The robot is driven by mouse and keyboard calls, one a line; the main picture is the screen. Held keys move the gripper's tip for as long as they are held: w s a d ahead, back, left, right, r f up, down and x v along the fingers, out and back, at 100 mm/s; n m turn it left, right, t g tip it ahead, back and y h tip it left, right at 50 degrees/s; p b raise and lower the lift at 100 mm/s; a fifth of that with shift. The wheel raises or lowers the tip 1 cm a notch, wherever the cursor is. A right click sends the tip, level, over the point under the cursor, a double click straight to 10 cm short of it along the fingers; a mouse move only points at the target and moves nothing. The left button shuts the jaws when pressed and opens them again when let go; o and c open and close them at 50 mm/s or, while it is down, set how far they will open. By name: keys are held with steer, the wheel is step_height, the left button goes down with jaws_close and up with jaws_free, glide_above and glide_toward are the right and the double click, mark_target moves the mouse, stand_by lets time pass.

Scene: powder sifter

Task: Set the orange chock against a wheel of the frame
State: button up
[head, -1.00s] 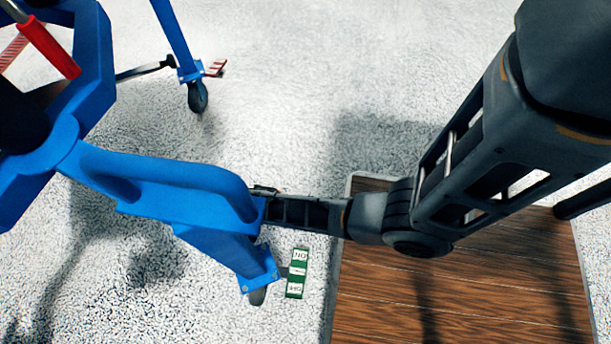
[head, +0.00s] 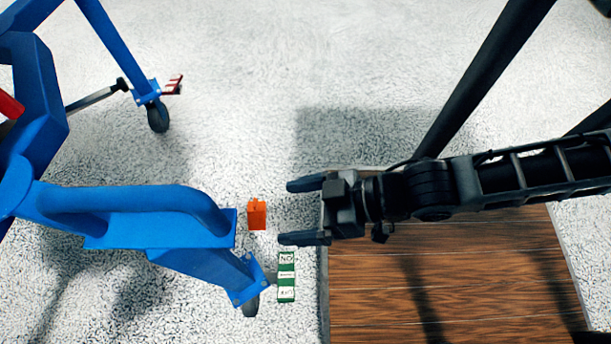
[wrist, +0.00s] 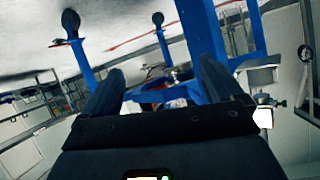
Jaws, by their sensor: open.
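The orange chock (head: 257,214) stands on the speckled floor to the right of the blue frame (head: 150,215) in the head view. It is apart from the frame's near wheel (head: 251,306), which sits lower in the picture under the frame's leg. Another wheel (head: 158,116) of the frame is at the upper left. My gripper (head: 302,212) is open and empty, its two fingers pointing left toward the chock with a gap between. In the wrist view my fingers frame part of the blue frame (wrist: 192,40); a dark orange patch between them is too unclear to name.
A green and white pedal (head: 286,277) projects beside the near wheel. A red pedal (head: 173,85) is at the far wheel. A brown wooden platform (head: 450,270) lies under my arm at the right. The floor above the chock is clear.

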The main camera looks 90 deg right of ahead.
step_height(320, 180, up, 11)
steer(key=s+n+t, duration=0.1)
steer(key=n+t, duration=0.1)
steer(key=shift+a+r, duration=0.2)
steer(key=shift+a, duration=0.05)
steer(key=shift+r, duration=0.1)
